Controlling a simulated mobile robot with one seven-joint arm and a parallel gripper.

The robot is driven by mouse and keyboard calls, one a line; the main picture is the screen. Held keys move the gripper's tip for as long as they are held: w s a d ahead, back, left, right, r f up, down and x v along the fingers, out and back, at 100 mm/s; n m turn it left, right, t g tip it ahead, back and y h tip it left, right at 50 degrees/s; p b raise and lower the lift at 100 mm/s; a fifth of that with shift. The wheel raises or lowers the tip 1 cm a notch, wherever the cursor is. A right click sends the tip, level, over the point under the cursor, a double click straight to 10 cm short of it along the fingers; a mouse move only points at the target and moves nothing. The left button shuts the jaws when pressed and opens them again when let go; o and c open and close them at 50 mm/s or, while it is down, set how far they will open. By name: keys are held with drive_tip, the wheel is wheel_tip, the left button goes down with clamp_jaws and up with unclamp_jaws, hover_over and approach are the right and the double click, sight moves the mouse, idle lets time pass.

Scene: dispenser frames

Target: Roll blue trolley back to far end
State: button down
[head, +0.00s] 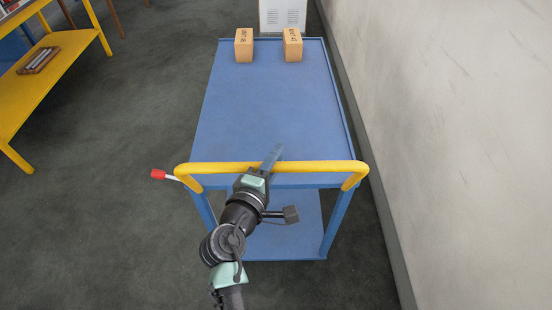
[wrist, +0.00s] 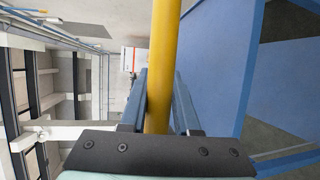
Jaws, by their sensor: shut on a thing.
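The blue trolley (head: 270,110) stands ahead of me in the head view, with its top deck, a lower shelf (head: 285,235) and a yellow push handle (head: 215,168) at the near end. My gripper (head: 272,158) is at the middle of the handle, shut on the bar. In the wrist view the yellow handle (wrist: 163,60) runs between the two fingers of my gripper (wrist: 158,105). A red-tipped lever (head: 158,174) sticks out at the handle's left end. Two cardboard boxes (head: 244,46) (head: 292,45) stand upright on the trolley's far end.
A pale wall (head: 450,120) with a dark skirting runs close along the trolley's right side. A white vented cabinet (head: 283,17) stands just beyond its far end. A yellow bench (head: 50,75) is at the upper left. The dark floor (head: 110,150) left of the trolley is clear.

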drive_tip(key=shift+s+f, duration=0.15)
drive_tip(key=shift+f, duration=0.15)
drive_tip(key=c, duration=0.9)
unclamp_jaws()
drive_tip(key=shift+o, duration=1.2)
drive_tip(key=shift+s+r, duration=0.15)
drive_tip(key=shift+r, duration=0.1)
drive_tip(key=v, duration=1.2)
drive_tip(key=shift+s+a+b, duration=0.2)
drive_tip(key=shift+s+b, duration=0.15)
drive_tip(key=shift+b, duration=0.05)
drive_tip(key=shift+r, duration=0.25)
